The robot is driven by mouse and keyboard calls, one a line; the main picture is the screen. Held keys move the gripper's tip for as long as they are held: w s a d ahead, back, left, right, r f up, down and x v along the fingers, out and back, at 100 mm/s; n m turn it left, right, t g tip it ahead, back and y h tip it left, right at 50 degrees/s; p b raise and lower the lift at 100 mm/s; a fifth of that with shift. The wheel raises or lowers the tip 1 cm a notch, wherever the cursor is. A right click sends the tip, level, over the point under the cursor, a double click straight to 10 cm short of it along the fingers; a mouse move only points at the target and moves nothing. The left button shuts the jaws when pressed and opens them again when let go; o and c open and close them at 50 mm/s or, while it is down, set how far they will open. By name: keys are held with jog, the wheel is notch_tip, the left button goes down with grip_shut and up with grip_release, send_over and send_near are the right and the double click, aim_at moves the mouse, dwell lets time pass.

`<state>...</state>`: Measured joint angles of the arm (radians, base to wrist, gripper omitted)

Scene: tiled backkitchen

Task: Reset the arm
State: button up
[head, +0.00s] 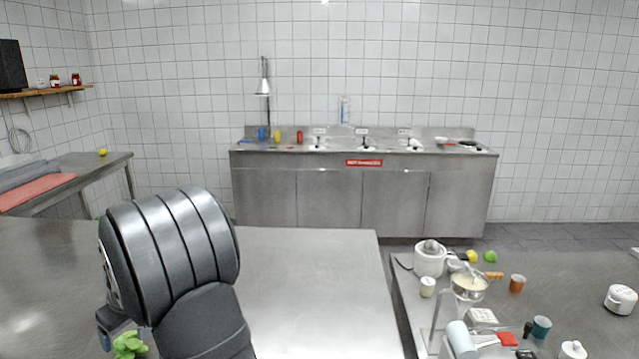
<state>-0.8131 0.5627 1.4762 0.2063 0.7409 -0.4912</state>
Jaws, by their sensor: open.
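My arm's thick grey ribbed link fills the lower left of the head view, over the near steel table (310,285). Of my gripper (108,326), only a small dark part shows at the link's lower left; most of it is hidden behind the arm. It is open. A green leafy thing (129,345) shows just below that part, at the bottom edge. I cannot tell whether the two touch, but I see nothing held.
The near table is bare right of my arm. Right of a gap, another steel table (570,270) carries a white appliance (430,260), cups, fruit and a white pot (620,299). A sink counter (360,195) stands at the back wall, a side table (105,165) at left.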

aim_at(125, 340)
jog(key=x, duration=0.5)
jog(key=shift+f, duration=0.15)
notch_tip(125, 340, up, 5)
jog(key=shift+d+f, duration=0.1)
jog(key=w+d+r, duration=0.4)
jog(key=d+r, duration=0.3)
jog(key=d, duration=0.4)
jog(key=w+a+n, duration=0.1)
jog(key=w+a, duration=0.2)
jog(key=a, duration=1.4)
jog(key=s+a+f, duration=0.1)
jog(key=a, duration=0.6)
jog(key=s+a+f, duration=0.1)
jog(key=a, duration=0.6)
jog(key=shift+s+a+f+n+g, duration=0.35)
jog(key=shift+s+a+n+g, duration=0.05)
jog(key=shift+d, duration=0.1)
